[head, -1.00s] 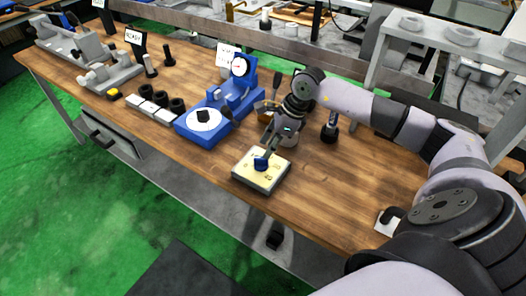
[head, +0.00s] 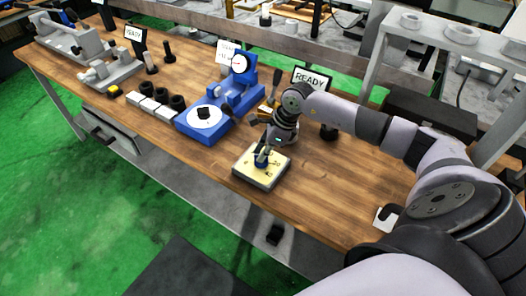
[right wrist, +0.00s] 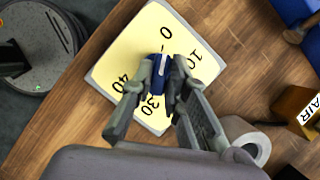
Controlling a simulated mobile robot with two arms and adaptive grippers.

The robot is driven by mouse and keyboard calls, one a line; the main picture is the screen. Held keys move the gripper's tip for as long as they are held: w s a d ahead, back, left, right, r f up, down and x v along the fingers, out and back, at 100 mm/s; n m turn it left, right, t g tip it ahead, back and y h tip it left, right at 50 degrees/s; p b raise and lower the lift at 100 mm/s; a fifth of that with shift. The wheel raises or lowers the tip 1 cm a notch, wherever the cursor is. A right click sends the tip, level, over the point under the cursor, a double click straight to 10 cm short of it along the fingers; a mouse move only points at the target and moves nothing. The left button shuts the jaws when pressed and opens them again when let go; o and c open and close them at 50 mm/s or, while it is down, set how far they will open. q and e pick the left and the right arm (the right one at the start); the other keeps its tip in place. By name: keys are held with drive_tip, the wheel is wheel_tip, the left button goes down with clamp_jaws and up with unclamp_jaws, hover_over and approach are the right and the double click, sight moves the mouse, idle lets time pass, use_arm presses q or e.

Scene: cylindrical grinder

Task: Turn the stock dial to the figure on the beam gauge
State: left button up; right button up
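The stock dial is a cream square plate (head: 244,172) with a blue knob (right wrist: 157,82) at its middle. In the right wrist view the plate (right wrist: 128,48) shows 0, 10, 30 and 40; the rest is hidden by my fingers. The knob's white line points roughly toward the 0. My right gripper (right wrist: 163,72) comes down over the knob, one finger on each side, closed against it. It also shows in the head view (head: 262,156). The blue beam gauge (head: 215,115) has a round white face (head: 238,64), too small to read. My left gripper is out of view.
A READY sign (head: 311,80) stands behind my right arm. Black rings (head: 177,102) on white blocks and grey fixtures (head: 110,73) stand to the left. In the right wrist view a grey cup (right wrist: 246,139) and an AIR block (right wrist: 298,108) are close by.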

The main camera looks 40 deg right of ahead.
clamp_jaws()
drive_tip(key=shift+m, duration=0.3)
drive_tip(key=m+b, duration=0.1)
drive_tip(key=m, duration=0.1)
drive_tip(key=m+t+h+b, duration=0.1)
drive_tip(key=m, duration=0.1)
drive_tip(key=shift+a+f+m+t+h, duration=0.1)
drive_tip(key=shift+m+t+h, duration=0.2)
drive_tip(key=m+b, duration=0.1)
drive_tip(key=m, duration=0.1)
drive_tip(key=m+h+b, duration=0.1)
drive_tip(key=m+b, duration=0.1)
drive_tip(key=shift+a+h, duration=0.1)
drive_tip(key=shift+h, duration=0.2)
drive_tip(key=shift+m+h+b, duration=0.4)
drive_tip(key=shift+m+b, duration=0.5)
drive_tip(key=shift+m, duration=0.3)
drive_tip(key=shift+r, duration=0.2)
drive_tip(key=o, duration=0.5)
unclamp_jaws()
drive_tip(key=shift+s, duration=0.1)
